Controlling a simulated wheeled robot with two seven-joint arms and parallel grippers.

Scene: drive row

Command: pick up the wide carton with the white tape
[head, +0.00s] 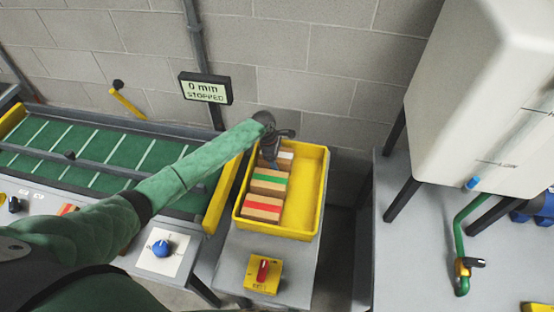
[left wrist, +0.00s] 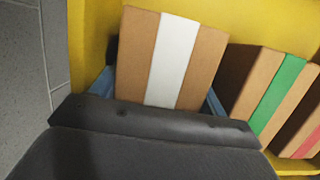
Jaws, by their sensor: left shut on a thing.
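The wide carton with the white tape (left wrist: 172,58) is brown with a broad white stripe. In the head view the carton (head: 286,155) sits at the far end of the yellow bin (head: 313,195), partly hidden by my left gripper (head: 270,152). In the left wrist view my left gripper (left wrist: 160,105) has a blue finger on each side of this carton and is shut on it. Whether the carton is lifted off the bin floor I cannot tell. My right gripper is not in view.
A green-taped carton (head: 268,182) and a red-taped carton (head: 262,208) stand in the same bin, nearer the front. The bin's right side is empty. A green conveyor (head: 90,150) lies left, a wall display (head: 206,88) behind, a white tank (head: 480,100) right.

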